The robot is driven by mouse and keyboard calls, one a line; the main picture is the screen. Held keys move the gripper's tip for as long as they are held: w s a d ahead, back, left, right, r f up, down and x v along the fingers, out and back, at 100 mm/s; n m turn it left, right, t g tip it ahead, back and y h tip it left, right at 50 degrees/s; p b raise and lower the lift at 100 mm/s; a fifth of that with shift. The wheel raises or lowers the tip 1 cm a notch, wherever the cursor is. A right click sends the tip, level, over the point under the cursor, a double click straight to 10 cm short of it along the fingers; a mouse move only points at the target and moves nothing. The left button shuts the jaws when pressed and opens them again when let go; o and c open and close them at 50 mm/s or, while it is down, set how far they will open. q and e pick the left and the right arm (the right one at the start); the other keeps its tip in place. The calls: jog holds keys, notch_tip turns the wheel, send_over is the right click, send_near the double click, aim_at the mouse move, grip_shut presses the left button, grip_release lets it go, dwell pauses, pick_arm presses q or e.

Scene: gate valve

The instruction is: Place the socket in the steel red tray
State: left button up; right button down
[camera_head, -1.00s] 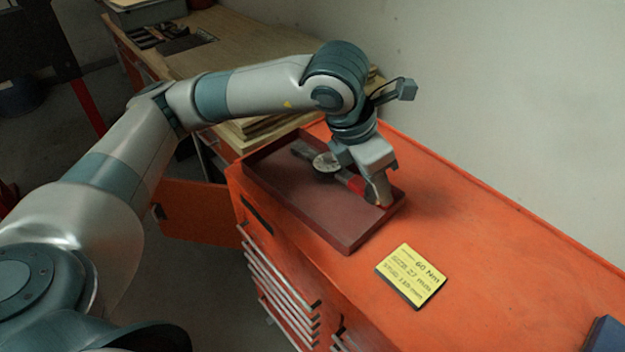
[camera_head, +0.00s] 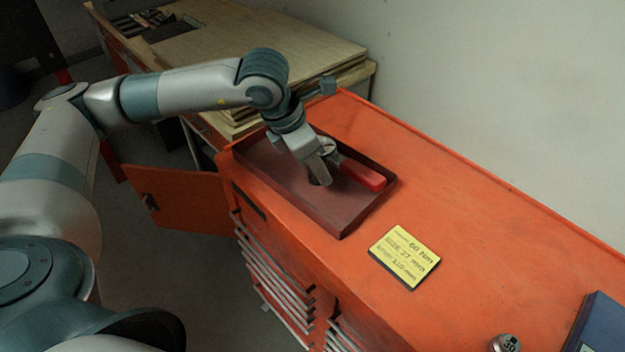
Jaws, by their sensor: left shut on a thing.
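The dark red steel tray (camera_head: 352,222) lies on the orange cabinet top. My left gripper (camera_head: 322,172) is low over the middle of the tray, its fingers pointing down. It is shut on a small dark thing, seemingly the socket (camera_head: 314,182), which the fingers mostly hide. I cannot tell whether the socket touches the tray floor. A tool with a red handle (camera_head: 363,176) lies in the tray just right of the fingers, its head partly hidden behind the gripper. My right gripper is not in view.
A yellow card (camera_head: 405,258) lies in front of the tray. A round metal piece marked 30 (camera_head: 505,343) and a blue case (camera_head: 598,325) are at the lower right. Boards (camera_head: 300,45) lie on the bench behind. The orange top right of the tray is clear.

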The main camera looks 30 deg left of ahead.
aim_at(313, 193)
pick_arm(q)
jog(key=shift+a+f, duration=0.35)
jog(key=shift+a, duration=0.25)
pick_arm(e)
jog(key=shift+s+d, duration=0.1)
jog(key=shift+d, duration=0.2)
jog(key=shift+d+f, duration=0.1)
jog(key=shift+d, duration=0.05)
pick_arm(q)
jog(key=shift+f+b, duration=0.5)
jog(key=shift+f, duration=1.5)
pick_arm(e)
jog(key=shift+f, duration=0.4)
pick_arm(q)
jog(key=shift+f, duration=0.15)
jog(key=o, duration=1.1)
jog(key=shift+o, duration=0.2)
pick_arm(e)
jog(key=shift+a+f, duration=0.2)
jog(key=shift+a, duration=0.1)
